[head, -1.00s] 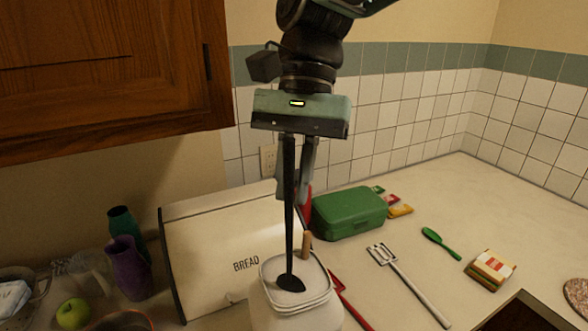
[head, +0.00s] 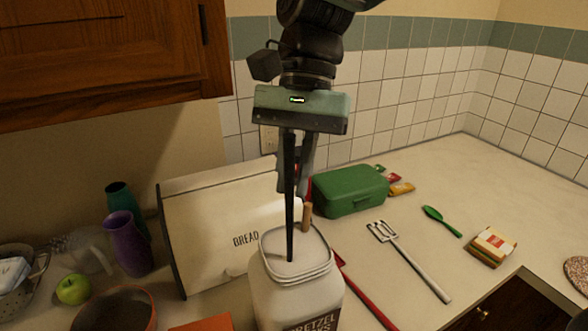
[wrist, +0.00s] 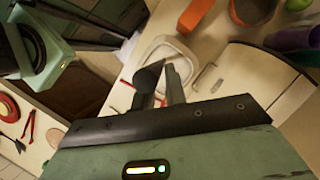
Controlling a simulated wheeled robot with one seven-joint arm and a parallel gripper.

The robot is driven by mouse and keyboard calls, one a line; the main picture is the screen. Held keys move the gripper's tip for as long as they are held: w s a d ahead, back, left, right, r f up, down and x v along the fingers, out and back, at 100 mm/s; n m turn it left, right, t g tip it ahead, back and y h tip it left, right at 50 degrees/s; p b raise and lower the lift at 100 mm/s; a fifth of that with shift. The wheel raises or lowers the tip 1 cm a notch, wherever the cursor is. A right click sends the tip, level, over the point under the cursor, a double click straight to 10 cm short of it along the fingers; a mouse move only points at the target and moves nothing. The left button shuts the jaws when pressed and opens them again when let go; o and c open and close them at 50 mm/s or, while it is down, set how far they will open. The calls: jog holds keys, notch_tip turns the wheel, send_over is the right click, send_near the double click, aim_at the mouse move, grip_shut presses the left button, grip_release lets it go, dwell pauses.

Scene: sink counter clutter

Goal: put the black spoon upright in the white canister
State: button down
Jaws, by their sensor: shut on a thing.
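The white canister (head: 295,300), with partly visible "PRETZEL" lettering, stands upright and open-topped at the bottom middle of the head view. Its mouth also shows in the wrist view (wrist: 178,47). My gripper (head: 294,188) is above the canister, shut on the black spoon (head: 290,225). In the wrist view a dark part of the spoon (wrist: 149,76) shows by the fingers, pointing toward the canister.
A bread box (head: 215,235) is behind and left. A brown handle (head: 306,217) rises at the canister's back rim; whether it stands inside is unclear. A green box (head: 350,190), a slotted turner (head: 410,262) and a red-handled utensil (head: 365,290) lie right. A purple vase (head: 128,245) stands left.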

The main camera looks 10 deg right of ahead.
jog(key=c, duration=1.4)
grip_release()
jog(key=shift+o, duration=0.2)
jog(key=shift+r, duration=0.1)
jog(key=b+v, duration=0.1)
jog(key=v, duration=1.6)
